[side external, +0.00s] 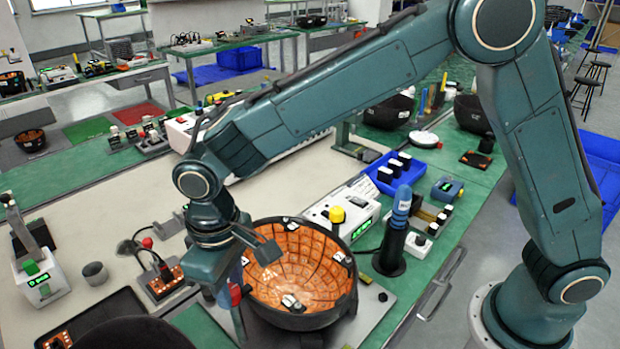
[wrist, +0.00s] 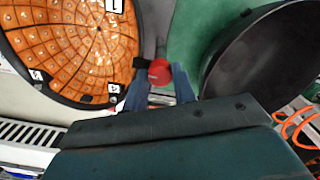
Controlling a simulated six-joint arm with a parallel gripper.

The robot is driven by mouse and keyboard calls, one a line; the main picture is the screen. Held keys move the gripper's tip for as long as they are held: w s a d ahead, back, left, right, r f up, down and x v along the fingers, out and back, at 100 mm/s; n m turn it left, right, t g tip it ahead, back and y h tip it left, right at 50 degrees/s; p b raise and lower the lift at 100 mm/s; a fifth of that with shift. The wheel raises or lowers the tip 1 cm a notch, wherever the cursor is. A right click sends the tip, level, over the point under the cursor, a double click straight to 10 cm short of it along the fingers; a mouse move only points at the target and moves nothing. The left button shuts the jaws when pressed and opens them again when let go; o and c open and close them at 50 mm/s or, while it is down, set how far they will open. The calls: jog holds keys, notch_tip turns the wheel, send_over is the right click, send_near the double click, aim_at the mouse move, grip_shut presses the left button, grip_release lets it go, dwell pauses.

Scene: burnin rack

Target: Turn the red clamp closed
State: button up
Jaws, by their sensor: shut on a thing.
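The red clamp shows in the wrist view as a round red knob (wrist: 160,72) between the two blue fingertips of my gripper (wrist: 161,88). The gripper is shut on it. The knob sits beside the black rim of an orange-lined bowl (wrist: 70,45), which carries white numbered tags. In the side view, my gripper (side external: 232,300) points down at the left edge of the same orange bowl (side external: 300,265). A small red and blue piece shows by the fingers there, and the clamp's lower part is hidden.
A dark empty bowl (wrist: 270,60) stands close on the right in the wrist view. In the side view, a black holder with a blue-topped tool (side external: 396,235) and a white box with a yellow knob (side external: 345,220) stand right of the orange bowl.

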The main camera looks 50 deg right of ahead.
aim_at(231, 289)
dwell(0.4)
jog(key=o, duration=1)
jog(key=shift+r, duration=0.1)
notch_tip(231, 289, up, 14)
jog(key=shift+f, duration=0.15)
jog(key=shift+d, duration=0.1)
